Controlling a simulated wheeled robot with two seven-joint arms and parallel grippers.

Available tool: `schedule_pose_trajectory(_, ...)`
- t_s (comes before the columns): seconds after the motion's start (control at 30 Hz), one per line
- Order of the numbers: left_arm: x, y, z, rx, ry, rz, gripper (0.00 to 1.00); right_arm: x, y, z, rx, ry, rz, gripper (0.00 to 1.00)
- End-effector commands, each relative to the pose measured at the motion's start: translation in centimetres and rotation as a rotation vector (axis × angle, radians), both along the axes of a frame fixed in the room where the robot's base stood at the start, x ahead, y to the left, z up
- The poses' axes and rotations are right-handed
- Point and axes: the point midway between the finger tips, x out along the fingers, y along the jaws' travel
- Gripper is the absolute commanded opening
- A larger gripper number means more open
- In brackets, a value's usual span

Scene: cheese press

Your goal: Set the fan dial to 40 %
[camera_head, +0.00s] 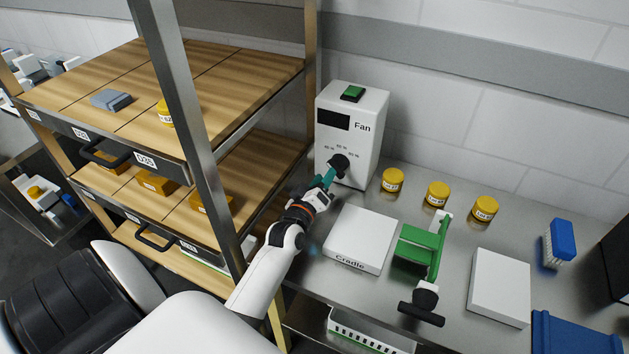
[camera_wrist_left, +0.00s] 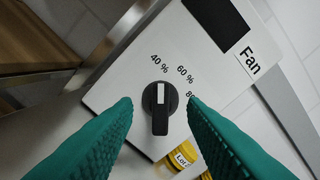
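The fan box (camera_head: 362,112) is a white box with a dark display, a green button on top and a black dial (camera_head: 340,161) low on its front. In the left wrist view the dial (camera_wrist_left: 160,108) is a round black knob with a white mark. The mark points toward the 40 % label (camera_wrist_left: 159,63), with 60 % and 80 % to its right. My left gripper (camera_head: 330,178) is at the dial. Its teal fingers (camera_wrist_left: 159,108) are open, one on each side of the knob, with gaps to it. My right gripper is not in view.
A white cradle box (camera_head: 358,239), a green press (camera_head: 420,247) and a white block (camera_head: 499,287) stand on the metal counter. Several yellow jars (camera_head: 437,194) are right of the fan. A wooden shelf rack (camera_head: 220,80) with a metal post stands close on the left.

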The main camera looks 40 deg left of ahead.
Motion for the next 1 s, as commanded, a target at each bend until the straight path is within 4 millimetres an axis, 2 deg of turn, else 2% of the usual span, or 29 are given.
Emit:
schedule_pose_trajectory(0.1,-2.6,-0.6,-0.1,-0.001,0.002,0.001,0.38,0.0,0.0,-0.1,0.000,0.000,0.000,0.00)
schedule_pose_trajectory(0.33,-5.3,-1.3,-0.1,-0.002,0.002,0.001,0.38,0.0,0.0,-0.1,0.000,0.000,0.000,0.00)
schedule_pose_trajectory(1.0,-5.7,-1.4,0.0,-0.001,0.000,0.001,0.38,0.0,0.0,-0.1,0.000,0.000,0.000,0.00)
